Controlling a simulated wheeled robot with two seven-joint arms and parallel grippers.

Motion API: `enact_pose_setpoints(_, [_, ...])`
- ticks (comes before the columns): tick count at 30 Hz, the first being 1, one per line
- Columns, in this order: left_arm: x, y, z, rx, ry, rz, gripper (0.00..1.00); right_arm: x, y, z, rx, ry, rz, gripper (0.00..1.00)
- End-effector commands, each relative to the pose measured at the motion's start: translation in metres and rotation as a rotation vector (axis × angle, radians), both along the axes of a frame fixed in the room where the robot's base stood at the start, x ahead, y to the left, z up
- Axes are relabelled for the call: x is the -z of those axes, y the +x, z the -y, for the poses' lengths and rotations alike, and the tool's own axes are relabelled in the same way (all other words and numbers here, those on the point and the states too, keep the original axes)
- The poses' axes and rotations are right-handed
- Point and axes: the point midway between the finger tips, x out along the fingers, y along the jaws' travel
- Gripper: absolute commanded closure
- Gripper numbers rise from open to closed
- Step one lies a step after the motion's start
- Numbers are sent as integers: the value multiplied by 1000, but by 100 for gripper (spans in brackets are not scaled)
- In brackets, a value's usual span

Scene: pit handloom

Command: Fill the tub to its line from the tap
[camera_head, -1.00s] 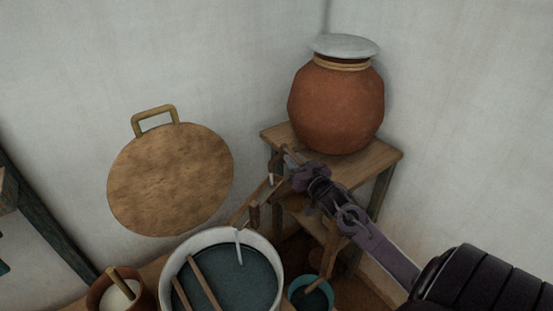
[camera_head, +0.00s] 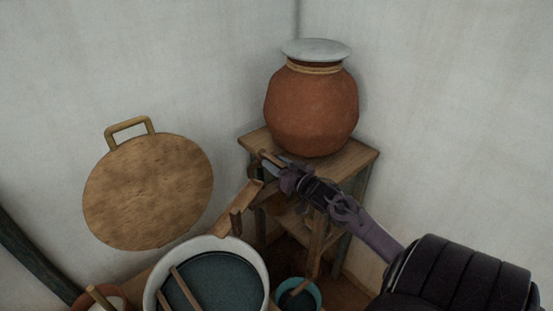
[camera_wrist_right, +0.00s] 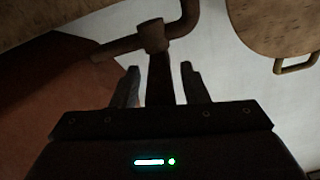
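The white-rimmed tub (camera_head: 262,268) stands at the bottom of the head view, cut off by the frame edge. It holds dark blue-green water (camera_head: 228,282); I cannot make out the fill line. A wooden channel (camera_head: 238,206) runs from below the tap (camera_head: 264,158) toward the tub, and no stream shows in it. The tap also shows in the right wrist view (camera_wrist_right: 151,36), with its dark lever (camera_wrist_right: 160,78) hanging between my fingers. My right gripper (camera_head: 274,168) is at the tap, its fingers apart with gaps beside the lever. My left gripper is out of view.
A clay jar (camera_head: 312,105) with a pale lid stands on a wooden stand (camera_head: 358,160) in the corner. A round board (camera_head: 148,190) with a handle is against the wall. Sticks (camera_head: 184,287) lie across the tub. A small teal bucket (camera_head: 312,288) is beside it.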

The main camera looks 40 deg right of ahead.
Motion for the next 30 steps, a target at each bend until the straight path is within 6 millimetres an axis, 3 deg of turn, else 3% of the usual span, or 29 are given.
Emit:
enact_pose_setpoints(11, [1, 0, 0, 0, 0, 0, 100, 2, -4, 0, 0, 1, -3, 56])
enact_pose_setpoints(24, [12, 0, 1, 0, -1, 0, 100, 3, -66, -2, 0, 1, -3, 56])
enact_pose_setpoints(30, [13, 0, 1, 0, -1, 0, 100, 2, -78, -2, 1, 1, -2, 56])
